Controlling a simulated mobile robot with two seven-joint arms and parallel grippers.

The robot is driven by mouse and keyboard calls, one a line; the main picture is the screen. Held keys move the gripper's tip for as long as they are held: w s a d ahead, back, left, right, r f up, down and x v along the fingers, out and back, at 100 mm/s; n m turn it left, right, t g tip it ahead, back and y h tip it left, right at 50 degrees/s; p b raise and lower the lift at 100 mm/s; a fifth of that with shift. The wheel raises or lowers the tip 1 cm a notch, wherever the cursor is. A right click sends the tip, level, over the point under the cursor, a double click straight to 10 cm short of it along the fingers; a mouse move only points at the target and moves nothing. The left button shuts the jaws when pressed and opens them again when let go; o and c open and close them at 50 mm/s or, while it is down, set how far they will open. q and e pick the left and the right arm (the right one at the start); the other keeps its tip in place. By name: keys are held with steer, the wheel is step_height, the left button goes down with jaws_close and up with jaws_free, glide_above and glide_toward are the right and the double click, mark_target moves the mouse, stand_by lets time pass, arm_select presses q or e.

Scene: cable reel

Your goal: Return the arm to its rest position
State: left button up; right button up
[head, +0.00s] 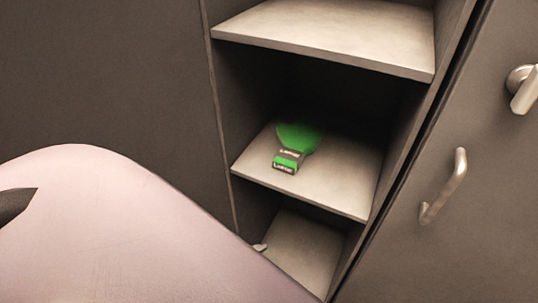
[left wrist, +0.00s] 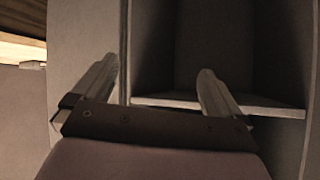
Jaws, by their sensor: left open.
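My left gripper (left wrist: 158,78) shows in the left wrist view with its two fingers wide apart and nothing between them. It faces a shelf unit, whose side panel and one shelf board lie beyond the fingers. In the head view a large pale link of my arm fills the lower left, and the gripper itself is out of that picture. My right gripper is in neither view.
The open shelf unit has an upper shelf (head: 330,35) and a lower compartment floor (head: 305,250), where a small pale thing shows at the left edge. A door with a metal handle (head: 443,187) and a round knob-like fitting (head: 522,88) stands at the right.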

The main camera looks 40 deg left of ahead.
arm_select(q)
steer(key=shift+s+d+f+n, duration=0.25)
steer(key=shift+s+n, duration=0.15)
steer(key=shift+n, duration=0.5)
